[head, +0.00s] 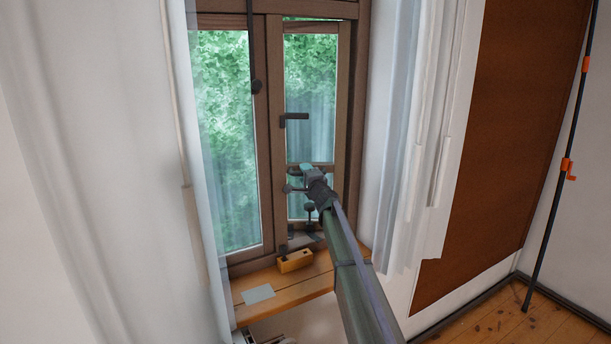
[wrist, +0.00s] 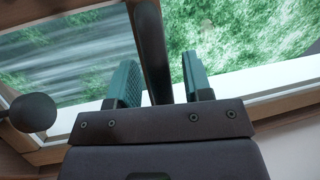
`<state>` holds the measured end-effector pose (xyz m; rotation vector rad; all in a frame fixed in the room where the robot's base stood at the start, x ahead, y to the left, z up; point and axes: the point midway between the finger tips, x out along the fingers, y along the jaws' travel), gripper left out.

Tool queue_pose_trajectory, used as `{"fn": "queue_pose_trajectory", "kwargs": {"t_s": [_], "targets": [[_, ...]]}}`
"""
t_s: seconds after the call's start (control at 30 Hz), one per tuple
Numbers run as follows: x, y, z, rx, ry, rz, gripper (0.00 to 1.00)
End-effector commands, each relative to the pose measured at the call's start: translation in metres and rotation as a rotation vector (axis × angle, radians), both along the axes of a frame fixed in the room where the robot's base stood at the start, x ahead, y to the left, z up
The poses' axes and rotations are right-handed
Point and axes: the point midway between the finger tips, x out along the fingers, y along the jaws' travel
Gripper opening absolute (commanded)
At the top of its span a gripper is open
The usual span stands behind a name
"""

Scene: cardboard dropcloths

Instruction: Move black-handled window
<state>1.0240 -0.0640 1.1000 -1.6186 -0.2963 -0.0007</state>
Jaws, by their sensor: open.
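The brown wooden window has a right sash (head: 345,100) with a black lever handle (head: 294,117) at its left edge, pointing right. My gripper (head: 301,169) is in front of the lower part of this sash, below that handle. In the wrist view, my gripper (wrist: 158,88) is open, with a teal finger on each side of a dark bar (wrist: 152,45). Gaps show beside the bar. I cannot tell which fitting the bar belongs to. A dark round knob (wrist: 35,112) is left of the fingers.
A wooden sill (head: 315,284) below carries a yellow-orange block (head: 295,261) and a pale flat sheet (head: 258,294). Curtains hang on the left (head: 95,150) and right (head: 405,130). A brown board (head: 500,130) and a dark pole (head: 553,200) stand at right.

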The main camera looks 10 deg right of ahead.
Motion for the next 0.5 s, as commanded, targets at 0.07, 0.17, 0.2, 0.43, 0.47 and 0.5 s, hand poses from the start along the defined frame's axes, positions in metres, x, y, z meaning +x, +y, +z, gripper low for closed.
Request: {"fn": "queue_pose_trajectory", "kwargs": {"t_s": [0.07, 0.17, 0.2, 0.43, 0.47, 0.5], "targets": [[-0.003, -0.001, -0.001, 0.000, 0.000, 0.000, 0.46], [-0.014, -0.003, -0.003, 0.000, 0.000, -0.001, 0.46], [-0.021, -0.004, -0.005, 0.000, 0.000, -0.001, 0.46], [-0.077, -0.014, -0.016, -0.001, 0.000, 0.000, 0.46], [-0.084, -0.015, -0.017, -0.001, 0.000, -0.001, 0.46], [-0.091, -0.017, -0.019, 0.000, 0.000, -0.001, 0.46]]}}
